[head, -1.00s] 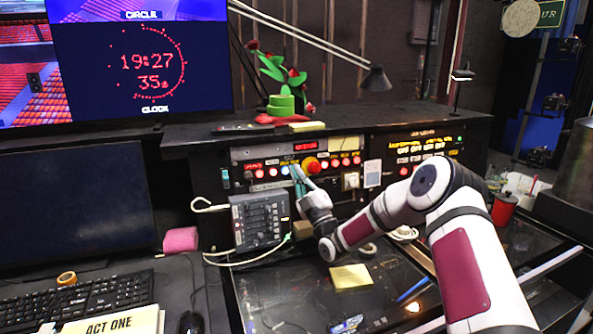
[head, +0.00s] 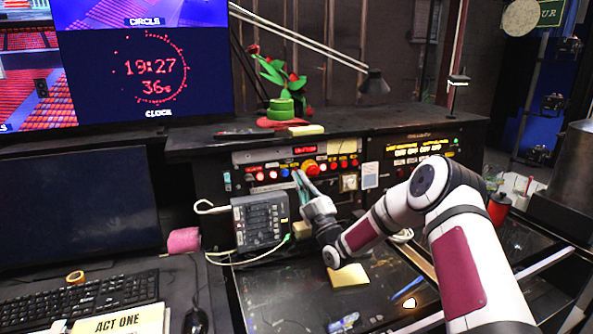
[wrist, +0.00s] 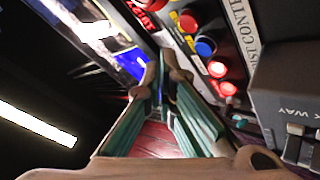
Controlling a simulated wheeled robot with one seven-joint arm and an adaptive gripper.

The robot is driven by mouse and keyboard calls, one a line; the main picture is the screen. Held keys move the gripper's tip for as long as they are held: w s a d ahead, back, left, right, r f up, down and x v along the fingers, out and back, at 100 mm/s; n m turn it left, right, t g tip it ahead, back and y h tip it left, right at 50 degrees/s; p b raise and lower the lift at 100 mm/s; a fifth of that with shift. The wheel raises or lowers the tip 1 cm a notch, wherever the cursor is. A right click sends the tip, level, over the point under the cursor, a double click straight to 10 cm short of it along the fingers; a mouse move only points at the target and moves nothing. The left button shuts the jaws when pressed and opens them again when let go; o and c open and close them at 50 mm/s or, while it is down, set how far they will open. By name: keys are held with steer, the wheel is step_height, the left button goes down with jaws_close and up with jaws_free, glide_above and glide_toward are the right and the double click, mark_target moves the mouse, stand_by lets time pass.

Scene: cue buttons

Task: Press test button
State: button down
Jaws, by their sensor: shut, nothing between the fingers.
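The control panel (head: 300,152) at the back of the desk carries a row of lit buttons. A blue button (head: 285,172) and a large red knob (head: 310,166) lie close to my gripper (head: 298,176). I cannot read which button is the test button.
A grey switch box (head: 260,221) with cables stands left of my gripper, in front of the panel. A yellow note (head: 348,275) lies on the desk below my arm. A keyboard (head: 85,303) is at lower left.

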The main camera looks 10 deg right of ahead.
steer(key=s+p, duration=0.1)
steer(key=s, duration=0.1)
steer(key=shift+s+d+r+p, duration=0.2)
steer(key=shift+s+p, duration=0.15)
steer(key=shift+s, duration=0.05)
steer(key=shift+r, duration=0.1)
steer(key=a+r+g+h, duration=0.1)
steer(key=a+r+g, duration=0.4)
steer(key=r+g, duration=0.15)
steer(key=s+d+r+m+g+h, duration=0.25)
steer(key=s+r+m+h, duration=0.2)
steer(key=s, duration=0.45)
steer(key=s+d+f+m+g+h, duration=0.1)
steer(key=s+m+g, duration=0.3)
steer(key=s, duration=1.6)
steer(key=s+d+m+g+h, duration=0.1)
steer(key=s+m+g, duration=0.4)
steer(key=s, duration=1.6)
steer(key=shift+d+f+m+g+h, duration=0.3)
steer(key=shift+d+f+m+h, duration=0.15)
steer(key=shift+m, duration=0.6)
